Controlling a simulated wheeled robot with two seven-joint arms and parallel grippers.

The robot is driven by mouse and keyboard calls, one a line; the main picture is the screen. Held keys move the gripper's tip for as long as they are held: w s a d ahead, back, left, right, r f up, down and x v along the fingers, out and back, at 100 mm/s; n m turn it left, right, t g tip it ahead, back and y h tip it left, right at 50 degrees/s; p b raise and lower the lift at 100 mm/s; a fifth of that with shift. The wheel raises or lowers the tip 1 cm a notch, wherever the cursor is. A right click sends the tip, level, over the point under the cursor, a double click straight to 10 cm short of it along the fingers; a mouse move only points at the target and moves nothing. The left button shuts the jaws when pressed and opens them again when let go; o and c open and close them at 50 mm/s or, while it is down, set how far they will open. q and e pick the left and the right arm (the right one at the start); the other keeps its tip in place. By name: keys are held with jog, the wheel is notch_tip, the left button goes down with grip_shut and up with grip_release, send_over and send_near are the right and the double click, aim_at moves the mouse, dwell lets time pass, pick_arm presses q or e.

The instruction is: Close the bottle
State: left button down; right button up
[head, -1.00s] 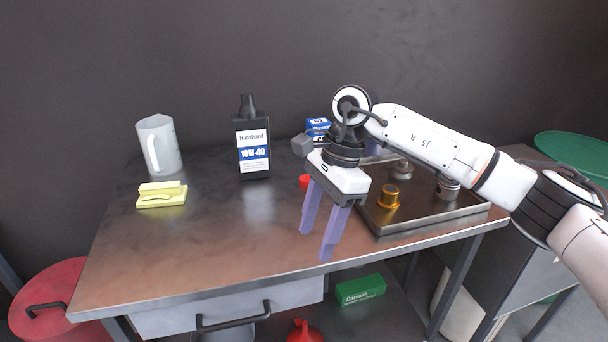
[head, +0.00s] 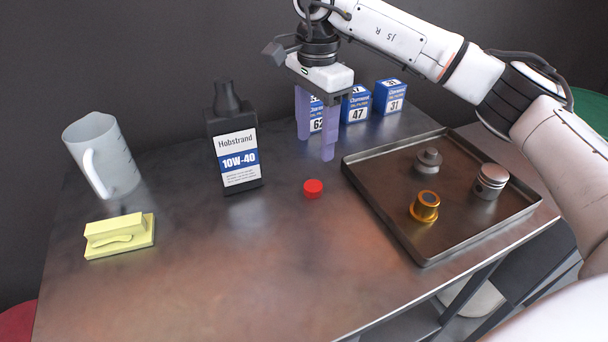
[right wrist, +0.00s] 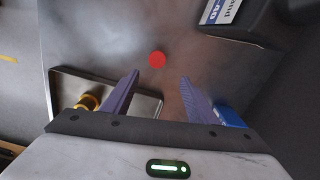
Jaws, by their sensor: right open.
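The black oil bottle (head: 235,150), labelled Hobstrand 10W-40, stands upright on the metal table. No red cap shows on its neck. A red cap (head: 313,189) lies on the table to the right of the bottle; it also shows in the right wrist view (right wrist: 157,60). The bottle is partly in the right wrist view (right wrist: 230,15), cut off at the top. My right gripper (head: 316,150) is open and empty, fingers pointing down, above the table behind the cap in the head view. In the right wrist view the cap lies beyond the fingertips (right wrist: 160,80). My left gripper is not in view.
A metal tray (head: 372,200) with a gold part (head: 425,206) and two grey metal parts lies at right. Blue filter boxes (head: 388,97) stand behind. The table front is clear.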

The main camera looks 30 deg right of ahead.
send_over(314, 185)
notch_tip(314, 185, down, 4)
jog(key=shift+w+d+f, duration=0.1)
jog(key=shift+w+d, duration=0.05)
jog(key=shift+f, duration=0.5)
jog(key=f+p, duration=0.1)
jog(key=f, duration=0.3)
jog(key=shift+s, duration=0.2)
jog(key=shift+f, duration=0.6)
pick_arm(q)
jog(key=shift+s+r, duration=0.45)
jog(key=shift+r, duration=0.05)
pick_arm(e)
jog(key=shift+a, duration=0.2)
jog(key=shift+c, duration=0.5)
